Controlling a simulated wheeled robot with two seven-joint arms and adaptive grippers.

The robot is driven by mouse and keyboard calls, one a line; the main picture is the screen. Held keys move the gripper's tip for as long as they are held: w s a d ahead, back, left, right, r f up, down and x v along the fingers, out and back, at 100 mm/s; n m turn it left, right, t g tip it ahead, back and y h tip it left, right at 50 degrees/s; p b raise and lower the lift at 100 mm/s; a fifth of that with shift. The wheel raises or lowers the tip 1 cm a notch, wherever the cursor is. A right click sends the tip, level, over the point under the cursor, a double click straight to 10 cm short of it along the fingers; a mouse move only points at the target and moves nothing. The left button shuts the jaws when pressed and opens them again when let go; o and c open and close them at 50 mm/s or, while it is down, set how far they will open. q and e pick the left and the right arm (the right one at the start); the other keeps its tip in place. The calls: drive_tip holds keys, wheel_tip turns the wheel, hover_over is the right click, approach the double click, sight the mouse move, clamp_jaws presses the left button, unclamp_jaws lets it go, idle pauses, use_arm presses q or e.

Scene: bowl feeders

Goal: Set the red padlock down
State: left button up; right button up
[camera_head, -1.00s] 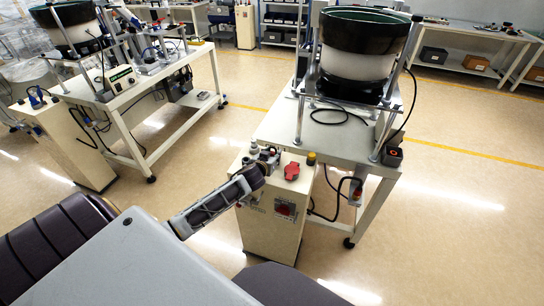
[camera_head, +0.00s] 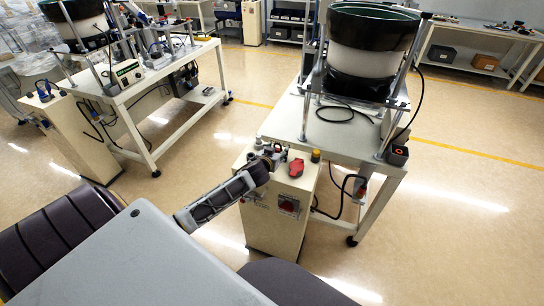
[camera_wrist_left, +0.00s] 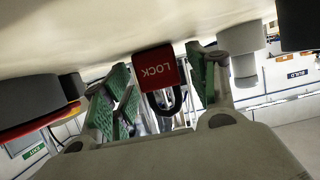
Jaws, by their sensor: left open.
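The red padlock (camera_wrist_left: 155,68) shows in the left wrist view, with LOCK on its face and a dark shackle pointing towards the hand. Its body meets the edge of the pale surface. A gap shows on the right side; on the left I cannot tell whether the finger touches. In the head view my left gripper (camera_head: 274,156) is at the top of the beige cabinet (camera_head: 275,222), and the padlock cannot be made out for certain there. My right gripper is not in view.
A red part (camera_head: 296,168) and a yellow-and-black knob (camera_head: 316,156) stand on the cabinet top close to the gripper. A white table (camera_head: 330,140) with a bowl feeder (camera_head: 362,58) stands just behind. Open floor (camera_head: 450,220) lies to the right.

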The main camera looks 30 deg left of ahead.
use_arm(q)
drive_tip(key=shift+s+d+f, duration=0.15)
drive_tip(key=shift+s+f, duration=0.05)
drive_tip(key=shift+f, duration=0.25)
drive_tip(key=shift+r+p+v, duration=0.25)
drive_tip(key=shift+p+v, duration=0.05)
drive_tip(key=shift+v, duration=0.9)
drive_tip(key=shift+r+v, duration=0.2)
drive_tip(key=shift+v, duration=4.25)
drive_tip(key=shift+s+r, duration=0.1)
drive_tip(key=shift+r, duration=0.15)
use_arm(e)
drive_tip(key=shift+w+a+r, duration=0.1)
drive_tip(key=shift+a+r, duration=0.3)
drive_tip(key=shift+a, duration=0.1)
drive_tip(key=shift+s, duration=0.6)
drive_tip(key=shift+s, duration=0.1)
